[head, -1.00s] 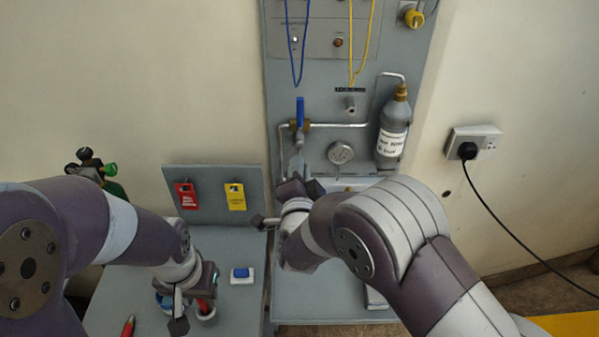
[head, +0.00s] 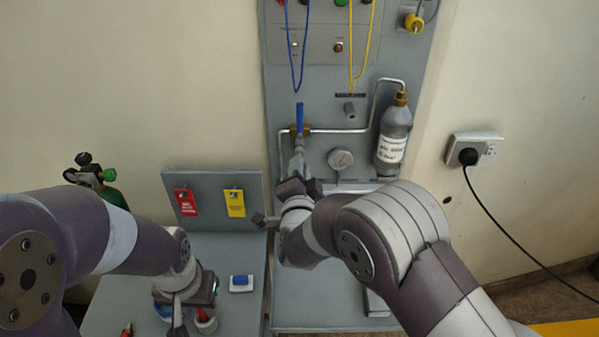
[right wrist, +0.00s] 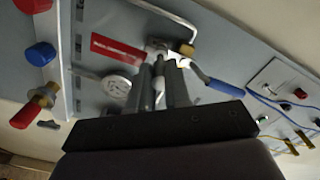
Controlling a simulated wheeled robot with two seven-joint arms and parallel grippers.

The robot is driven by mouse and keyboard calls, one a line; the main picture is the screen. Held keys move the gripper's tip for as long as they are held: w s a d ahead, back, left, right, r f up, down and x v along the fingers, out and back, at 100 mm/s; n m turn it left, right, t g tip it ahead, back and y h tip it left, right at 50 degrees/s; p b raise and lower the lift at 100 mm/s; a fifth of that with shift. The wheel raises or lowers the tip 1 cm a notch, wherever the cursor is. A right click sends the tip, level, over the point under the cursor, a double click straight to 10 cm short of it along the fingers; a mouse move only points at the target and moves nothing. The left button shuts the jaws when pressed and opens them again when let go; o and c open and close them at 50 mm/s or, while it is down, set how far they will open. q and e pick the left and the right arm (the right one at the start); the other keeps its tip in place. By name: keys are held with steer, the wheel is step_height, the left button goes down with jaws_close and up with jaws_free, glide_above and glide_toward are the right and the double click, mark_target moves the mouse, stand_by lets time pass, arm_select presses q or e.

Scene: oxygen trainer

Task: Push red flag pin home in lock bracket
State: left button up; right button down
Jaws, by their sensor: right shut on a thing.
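The red flag (right wrist: 118,49) of the pin shows in the right wrist view, just left of my right gripper's fingertips (right wrist: 160,68). The right gripper is shut on a thin grey piece between its fingers, which looks like the pin's shank. The lock bracket (right wrist: 157,45) sits at the fingertips, beside the valve with the blue lever (right wrist: 222,86). The fingers partly hide it, so I cannot tell how deep the pin sits. In the head view my right gripper (head: 298,168) is under the blue lever (head: 300,118). My left gripper (head: 178,322) is low at the left, its jaws unclear.
A pressure gauge (head: 340,160) and a grey bottle (head: 394,138) are right of the right gripper. A red tag (head: 186,202) and a yellow tag (head: 235,203) hang on a small board. A blue-and-white block (head: 241,283) lies on the table below.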

steer(key=shift+w+b, duration=0.45)
steer(key=shift+w, duration=0.65)
steer(key=c, duration=1)
jaws_free()
steer(key=shift+w, duration=0.1)
steer(key=s+b, duration=0.2)
steer(key=s, duration=1)
steer(key=shift+s+b, duration=0.3)
steer(key=shift+s, duration=0.1)
